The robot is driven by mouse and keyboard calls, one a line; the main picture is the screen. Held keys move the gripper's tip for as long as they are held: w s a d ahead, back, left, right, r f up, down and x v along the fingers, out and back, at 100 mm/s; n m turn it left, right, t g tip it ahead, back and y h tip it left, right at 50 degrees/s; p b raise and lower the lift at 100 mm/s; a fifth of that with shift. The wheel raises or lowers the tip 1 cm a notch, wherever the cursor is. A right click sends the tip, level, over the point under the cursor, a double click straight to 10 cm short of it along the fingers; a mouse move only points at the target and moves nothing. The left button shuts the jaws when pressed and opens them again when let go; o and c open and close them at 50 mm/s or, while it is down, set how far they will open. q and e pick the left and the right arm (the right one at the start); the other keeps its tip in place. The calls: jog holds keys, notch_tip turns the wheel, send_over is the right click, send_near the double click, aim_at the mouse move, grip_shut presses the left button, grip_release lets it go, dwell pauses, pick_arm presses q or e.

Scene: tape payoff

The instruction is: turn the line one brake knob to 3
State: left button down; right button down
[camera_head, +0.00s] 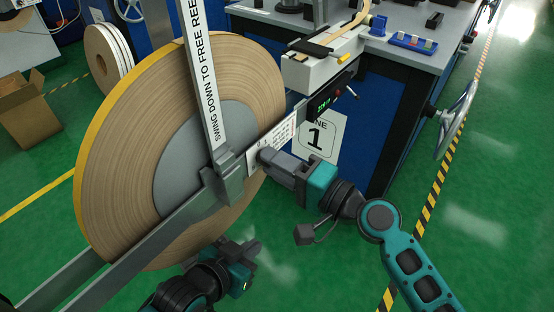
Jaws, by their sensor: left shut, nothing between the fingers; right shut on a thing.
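The line one brake knob is largely hidden behind my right gripper (270,160). That gripper is shut on it at the pale dial plate (283,133), on the metal arm beside the large tape reel (130,130). The knob's pointer and the number it stands at cannot be read. My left gripper (251,246) is shut and empty, low over the green floor, below the reel and apart from it.
An upright bar (204,80) lettered "SWING DOWN TO FREE REEL" stands in front of the reel. A "LINE 1" sign (330,150) hangs on the blue cabinet. A handwheel (457,118) juts out at right. A cardboard box (28,115) stands at left. Green floor is open at lower right.

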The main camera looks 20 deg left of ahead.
jog(key=shift+m, duration=0.5)
dwell(0.3)
jog(key=c, duration=0.8)
grip_release()
jog(key=shift+c, duration=0.2)
jog(key=v, duration=1.3)
